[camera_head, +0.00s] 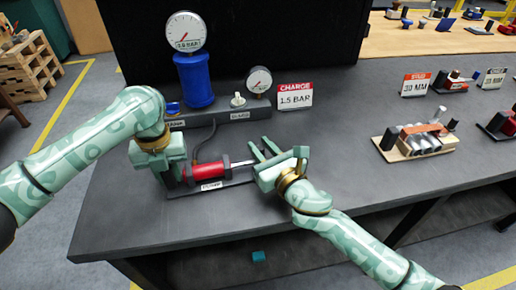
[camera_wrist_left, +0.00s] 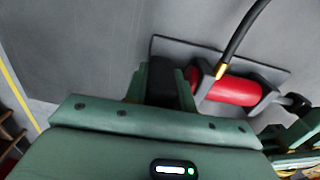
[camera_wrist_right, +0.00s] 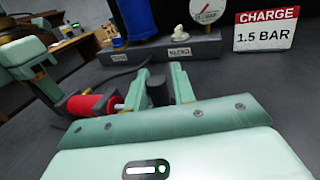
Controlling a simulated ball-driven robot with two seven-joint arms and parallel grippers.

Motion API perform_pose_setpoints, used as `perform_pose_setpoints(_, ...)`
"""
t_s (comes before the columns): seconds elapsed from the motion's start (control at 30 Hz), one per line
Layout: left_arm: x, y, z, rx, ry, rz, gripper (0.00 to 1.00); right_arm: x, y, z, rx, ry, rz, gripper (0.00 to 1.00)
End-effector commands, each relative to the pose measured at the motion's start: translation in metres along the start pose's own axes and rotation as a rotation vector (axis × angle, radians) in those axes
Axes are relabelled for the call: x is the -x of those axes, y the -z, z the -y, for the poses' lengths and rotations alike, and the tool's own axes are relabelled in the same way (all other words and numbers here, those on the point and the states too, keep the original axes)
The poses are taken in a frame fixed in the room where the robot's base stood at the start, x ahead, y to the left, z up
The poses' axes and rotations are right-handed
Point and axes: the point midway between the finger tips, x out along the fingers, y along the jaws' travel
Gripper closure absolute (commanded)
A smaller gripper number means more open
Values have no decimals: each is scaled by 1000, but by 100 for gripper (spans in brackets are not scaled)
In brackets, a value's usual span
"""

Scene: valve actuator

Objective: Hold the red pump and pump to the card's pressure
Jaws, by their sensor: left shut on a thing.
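The red pump (camera_head: 206,171) lies on its base plate at the front of the bench, its rod pointing right. My left gripper (camera_head: 176,170) is shut on the pump's dark block at its left end; the block also shows between the fingers in the left wrist view (camera_wrist_left: 165,88). My right gripper (camera_head: 264,150) is open at the rod end, fingers on either side of the black handle (camera_wrist_right: 157,92); gaps show beside it. The white card (camera_head: 295,97) reads CHARGE 1.5 BAR. A gauge (camera_head: 186,32) tops the blue tank (camera_head: 195,80); its reading is too small to be sure of.
A second, smaller gauge (camera_head: 259,80) and a white knob (camera_head: 238,99) stand on the grey block behind the pump. A hose (camera_wrist_left: 238,42) rises from the pump. A wooden-based device (camera_head: 418,140) sits to the right. The bench between is clear.

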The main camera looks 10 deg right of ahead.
Motion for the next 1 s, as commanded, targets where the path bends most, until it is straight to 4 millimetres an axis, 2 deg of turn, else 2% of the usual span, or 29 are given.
perform_pose_setpoints(0.03, -7, 2, -4, 4, -10, -11, 100, 0, 2, 3, 4, 6, -2, 62)
perform_pose_setpoints(0.3, -7, 2, -4, 4, -10, -10, 100, 0, 2, 1, 1, 1, -1, 61)
perform_pose_setpoints(0.43, -7, 2, -3, 4, -10, -10, 100, 10, 3, 1, 3, 1, -3, 61)
perform_pose_setpoints(0.57, -7, 2, -3, 3, -10, -10, 100, 36, 3, 0, 2, -1, -4, 61)
perform_pose_setpoints(0.8, -7, 2, -3, 3, -10, -9, 100, 92, 2, 1, 2, 2, -4, 61)
perform_pose_setpoints(1.0, -6, 2, -3, 3, -10, -9, 100, 118, 2, 1, 1, 2, -2, 61)
